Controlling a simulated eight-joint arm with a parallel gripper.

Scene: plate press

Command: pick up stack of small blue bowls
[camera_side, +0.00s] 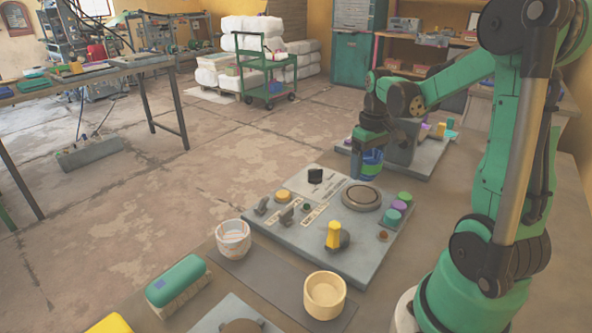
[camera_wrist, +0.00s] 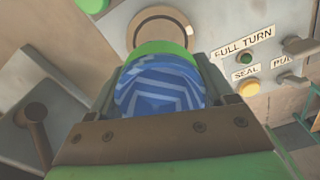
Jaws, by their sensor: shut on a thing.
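The stack of small blue bowls (camera_side: 371,163) is held up in the air above the far edge of the grey control panel in the side view. It also fills the middle of the wrist view as a blue striped form (camera_wrist: 160,90) with a green band along its top. My gripper (camera_side: 370,150) is shut on the stack from above. In the wrist view my gripper (camera_wrist: 155,110) has dark jaws on both sides of it. The number of bowls cannot be told.
The grey panel (camera_side: 290,240) carries a round metal ring (camera_side: 361,197), a yellow-handled lever (camera_side: 334,235), knobs and coloured buttons. A white cup (camera_side: 233,239) and a cream bowl (camera_side: 324,295) stand in front of it. A green-topped brush (camera_side: 175,280) lies at front left. A second machine (camera_side: 405,145) stands behind.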

